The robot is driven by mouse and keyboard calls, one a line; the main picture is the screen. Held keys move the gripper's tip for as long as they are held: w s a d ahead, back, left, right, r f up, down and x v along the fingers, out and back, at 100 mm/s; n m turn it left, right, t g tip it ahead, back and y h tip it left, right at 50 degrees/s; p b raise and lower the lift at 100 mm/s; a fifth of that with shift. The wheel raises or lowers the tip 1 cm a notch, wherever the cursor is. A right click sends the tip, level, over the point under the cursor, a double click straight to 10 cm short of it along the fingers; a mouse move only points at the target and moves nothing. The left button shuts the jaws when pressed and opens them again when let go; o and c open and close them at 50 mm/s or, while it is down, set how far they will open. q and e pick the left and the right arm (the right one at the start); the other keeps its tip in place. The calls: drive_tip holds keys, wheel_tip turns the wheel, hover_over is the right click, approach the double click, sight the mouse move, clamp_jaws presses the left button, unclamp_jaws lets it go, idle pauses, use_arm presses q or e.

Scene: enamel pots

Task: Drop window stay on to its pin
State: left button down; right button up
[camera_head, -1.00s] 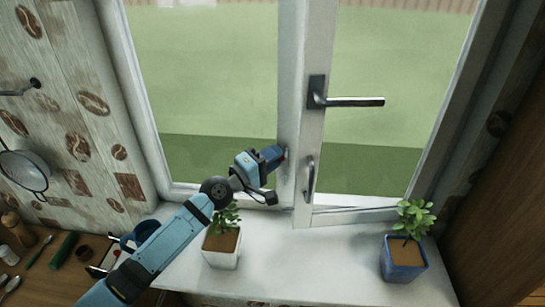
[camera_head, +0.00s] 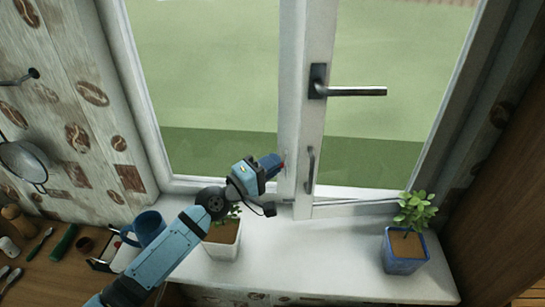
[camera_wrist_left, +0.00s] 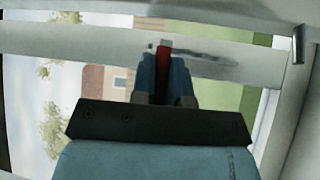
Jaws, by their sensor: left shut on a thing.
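My left gripper (camera_head: 277,163) is in front of the white window post, low down and left of the small pull handle. In the left wrist view its fingers (camera_wrist_left: 164,72) are shut on a narrow red piece (camera_wrist_left: 163,52), which I take to be part of the window stay. Only a small part of it shows; the fingers hide the rest. I cannot make out the pin in either view. My right gripper is not in view.
The right sash carries a long dark handle (camera_head: 355,91) and a small pull handle (camera_head: 310,170). On the white sill (camera_head: 310,260) stand a plant in a white pot (camera_head: 222,243), close under my left arm, and one in a blue pot (camera_head: 404,254). A blue mug (camera_head: 149,227) stands left of the arm.

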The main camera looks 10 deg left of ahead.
use_arm(q)
drive_tip(key=shift+s+f+b, duration=0.55)
drive_tip(key=shift+s+f, duration=0.5)
drive_tip(key=shift+s, duration=0.05)
drive_tip(key=c, duration=1.1)
unclamp_jaws()
drive_tip(key=shift+w, duration=0.1)
